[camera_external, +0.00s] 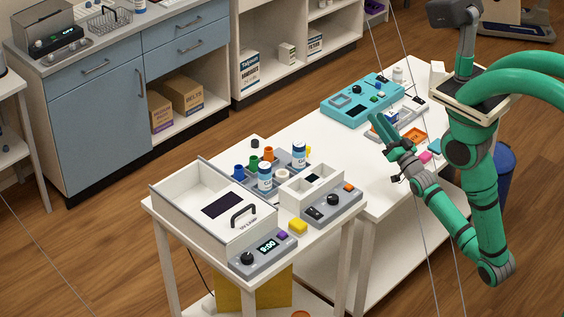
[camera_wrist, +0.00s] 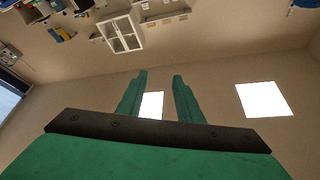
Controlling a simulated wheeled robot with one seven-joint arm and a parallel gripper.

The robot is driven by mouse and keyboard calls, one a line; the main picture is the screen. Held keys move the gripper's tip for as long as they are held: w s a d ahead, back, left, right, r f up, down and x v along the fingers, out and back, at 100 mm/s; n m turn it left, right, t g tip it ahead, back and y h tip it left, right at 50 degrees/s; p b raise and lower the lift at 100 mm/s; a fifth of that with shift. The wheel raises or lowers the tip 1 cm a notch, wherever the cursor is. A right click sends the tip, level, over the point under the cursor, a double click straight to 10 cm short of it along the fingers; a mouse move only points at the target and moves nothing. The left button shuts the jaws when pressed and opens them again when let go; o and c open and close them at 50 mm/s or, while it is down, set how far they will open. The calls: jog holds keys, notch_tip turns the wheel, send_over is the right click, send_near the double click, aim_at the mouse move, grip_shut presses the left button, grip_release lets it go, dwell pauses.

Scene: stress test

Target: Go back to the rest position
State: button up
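My gripper (camera_external: 378,131) is green and sits at the end of my folded green arm, over the near side of the white table at the right. Its fingers point up and to the left in the external view. In the wrist view the two fingers of my gripper (camera_wrist: 160,73) stand apart with only the wall and a bright panel behind the gap. It is open and empty. It appears to touch nothing, though its exact height above the table is hard to tell.
A nearer white table carries an open white box device (camera_external: 172,203) and bottles such as a white-and-blue one (camera_external: 264,178). Blue cabinets (camera_external: 97,125) stand behind, with wooden floor between.

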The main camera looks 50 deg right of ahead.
jog(key=s+a+f+n+g+y, duration=0.25)
jog(key=s+a+f, duration=0.25)
jog(key=s+a, duration=0.3)
jog(key=s+a+f+n+g+y, duration=0.1)
jog(key=s+a+f+n+y, duration=0.3)
jog(key=s+a+f, duration=0.3)
jog(key=s+a+f+g+h, duration=0.1)
jog(key=s+a+g+h, duration=0.1)
jog(key=s, duration=0.7)
jog(key=shift+s+a+f+g, duration=0.3)
jog(key=shift+s+f+g, duration=0.1)
jog(key=shift+g, duration=0.35)
